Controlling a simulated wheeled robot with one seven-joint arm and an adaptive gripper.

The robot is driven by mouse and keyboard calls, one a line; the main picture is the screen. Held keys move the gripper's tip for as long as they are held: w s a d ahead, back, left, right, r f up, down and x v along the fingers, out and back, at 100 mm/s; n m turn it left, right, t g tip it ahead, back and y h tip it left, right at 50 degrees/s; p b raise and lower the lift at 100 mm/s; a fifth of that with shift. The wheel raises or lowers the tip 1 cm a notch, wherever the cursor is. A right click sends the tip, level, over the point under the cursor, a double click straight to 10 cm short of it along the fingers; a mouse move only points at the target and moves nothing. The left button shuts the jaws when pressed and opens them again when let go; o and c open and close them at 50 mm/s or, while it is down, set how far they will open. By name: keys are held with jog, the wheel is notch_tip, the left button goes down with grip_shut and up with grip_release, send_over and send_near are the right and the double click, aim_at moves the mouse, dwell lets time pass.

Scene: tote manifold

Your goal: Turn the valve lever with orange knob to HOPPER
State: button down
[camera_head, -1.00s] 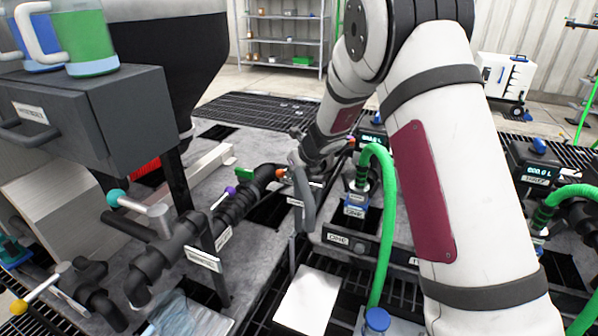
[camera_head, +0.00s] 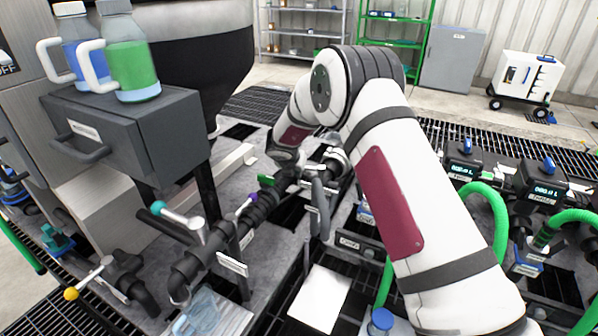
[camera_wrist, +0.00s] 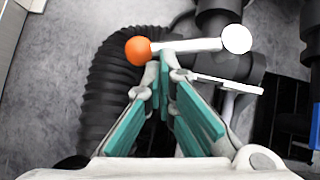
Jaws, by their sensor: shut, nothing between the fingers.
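The valve lever with the orange knob (camera_wrist: 138,50) shows in the wrist view. Its pale bar (camera_wrist: 190,46) runs right from the knob to a white round pivot cap (camera_wrist: 237,39) on a dark pipe. My gripper (camera_wrist: 160,64) is shut and empty. Its fingertips appear just below the bar, close to the right of the knob; I cannot tell whether they touch it. In the head view my gripper (camera_head: 319,195) shows beside the dark pipes, and I cannot make out the orange knob there. A white label plate (camera_wrist: 218,80) sits below the bar, its text unreadable, so HOPPER cannot be located.
A ribbed black hose (camera_wrist: 105,95) curves beside the knob. In the head view, other levers have teal (camera_head: 158,207), purple (camera_head: 253,198) and yellow (camera_head: 71,294) knobs. A grey drawer box (camera_head: 140,135) carries bottles. Green hoses (camera_head: 490,210) and metering units stand right.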

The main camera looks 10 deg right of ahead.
jog(key=shift+w+f+m+g+h+b, duration=0.1)
jog(key=shift+w+m+g+h+b, duration=0.2)
jog(key=shift+w+m+b, duration=0.45)
jog(key=shift+w, duration=0.3)
